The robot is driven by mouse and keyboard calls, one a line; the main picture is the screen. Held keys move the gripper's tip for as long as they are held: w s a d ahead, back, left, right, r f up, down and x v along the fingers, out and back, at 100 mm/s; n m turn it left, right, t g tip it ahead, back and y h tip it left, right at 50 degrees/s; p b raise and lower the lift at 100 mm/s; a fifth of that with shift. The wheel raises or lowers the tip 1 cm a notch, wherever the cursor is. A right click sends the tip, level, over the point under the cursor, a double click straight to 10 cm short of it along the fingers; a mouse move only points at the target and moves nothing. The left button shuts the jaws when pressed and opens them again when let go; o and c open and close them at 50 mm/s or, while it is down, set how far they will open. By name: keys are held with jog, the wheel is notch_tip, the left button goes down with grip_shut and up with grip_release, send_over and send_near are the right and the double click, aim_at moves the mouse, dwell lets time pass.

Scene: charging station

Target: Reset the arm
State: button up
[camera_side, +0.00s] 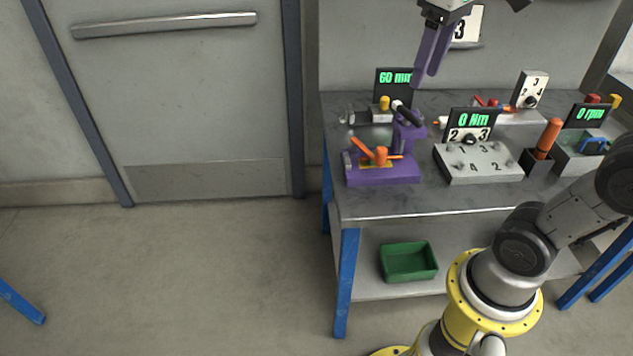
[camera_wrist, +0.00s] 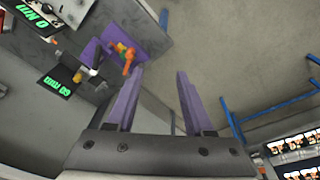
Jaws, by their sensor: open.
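My gripper (camera_side: 432,52) is raised above the back of the workbench in the side view, with its purple fingers pointing down. In the wrist view the two purple fingers (camera_wrist: 158,100) stand apart with nothing between them, so my gripper is open and empty. It is well clear of the things on the bench. My arm rises from the yellow base at the lower right of the side view; part of it is cut off by the picture edge.
The grey bench (camera_side: 390,207) carries a purple fixture (camera_side: 383,176) with orange handles, a grey numbered block (camera_side: 478,163), a "60 mm" display (camera_side: 394,78) and a "0 Nm" display (camera_side: 472,120). A green bin (camera_side: 408,262) sits on the lower shelf.

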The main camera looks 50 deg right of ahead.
jog(key=s+a+f+t, duration=0.3)
jog(key=s+f, duration=0.4)
jog(key=f, duration=0.4)
jog(key=shift+s+a+f+t+y, duration=0.3)
jog(key=shift+a+t, duration=0.1)
jog(key=shift+a, duration=0.15)
